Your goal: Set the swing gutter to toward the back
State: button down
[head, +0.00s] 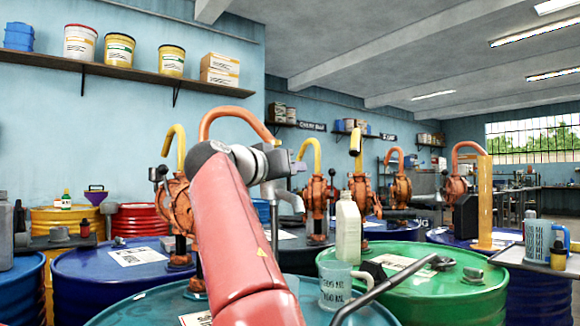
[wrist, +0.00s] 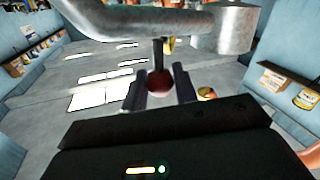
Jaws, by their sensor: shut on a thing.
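In the wrist view a grey metal tube, which looks like the swing gutter (wrist: 150,20), crosses the top of the picture and ends in a wide round part at the right. A short dark stem joins it to a dark red knob (wrist: 158,84). My gripper (wrist: 161,90) is shut on the knob, with one finger on each side. In the head view my red arm hides much of the middle, and my gripper (head: 292,166) is small beyond it. I cannot make out the fingers or knob there.
A green drum (head: 450,292) carries a cream bottle (head: 347,230). A clear measuring jug (head: 336,288) stands in front near a dark bent lever (head: 385,287). Blue drums with orange pumps (head: 316,194) stand behind. A yellow post (head: 485,205) rises at the right.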

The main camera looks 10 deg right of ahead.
dwell(0.3)
jog(key=c, duration=1.1)
grip_release()
jog(key=shift+c, duration=0.2)
jog(key=b+v, duration=0.2)
jog(key=v, duration=0.5)
jog(key=shift+s+a, duration=0.2)
jog(key=shift+a, duration=0.1)
